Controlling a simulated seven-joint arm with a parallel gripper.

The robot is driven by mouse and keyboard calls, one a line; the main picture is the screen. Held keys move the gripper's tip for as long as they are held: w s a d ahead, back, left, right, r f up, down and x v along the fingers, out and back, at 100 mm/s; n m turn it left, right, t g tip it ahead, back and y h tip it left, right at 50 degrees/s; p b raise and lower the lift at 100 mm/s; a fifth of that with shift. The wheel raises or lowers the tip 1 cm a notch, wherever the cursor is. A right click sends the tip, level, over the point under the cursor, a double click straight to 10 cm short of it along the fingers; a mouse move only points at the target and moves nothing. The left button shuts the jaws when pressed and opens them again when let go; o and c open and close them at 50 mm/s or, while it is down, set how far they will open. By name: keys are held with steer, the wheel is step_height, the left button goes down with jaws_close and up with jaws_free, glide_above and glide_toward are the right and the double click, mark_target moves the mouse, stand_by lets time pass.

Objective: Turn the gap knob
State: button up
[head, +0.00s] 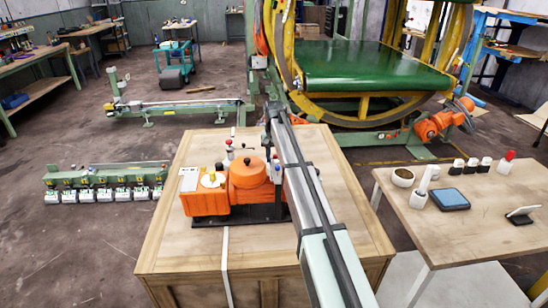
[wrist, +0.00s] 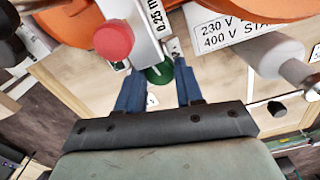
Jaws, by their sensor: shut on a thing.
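The orange machine (head: 245,178) stands on the wooden crate top, on a dark base. In the wrist view, a green knob (wrist: 158,75) sits at the end of a white plate marked "0.25 m". I take it for the gap knob, though its own label cannot be read. My gripper (wrist: 157,69) has its blue fingers on either side of the green knob and is shut on it. The knob's far side is hidden. In the head view my arm covers the gripper and the knob.
A red knob (wrist: 113,40) is close to the left finger. A grey cylinder (wrist: 278,58) and a "230 V 400 V" label (wrist: 228,30) are at right. In the head view, a side table (head: 470,215) with small items stands right of the wooden crate (head: 185,240).

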steer(key=shift+m, duration=0.4)
steer(key=o, duration=1)
steer(key=shift+o, duration=0.2)
steer(key=shift+r, duration=0.1)
step_height(320, 180, up, 14)
steer(key=shift+f, duration=0.2)
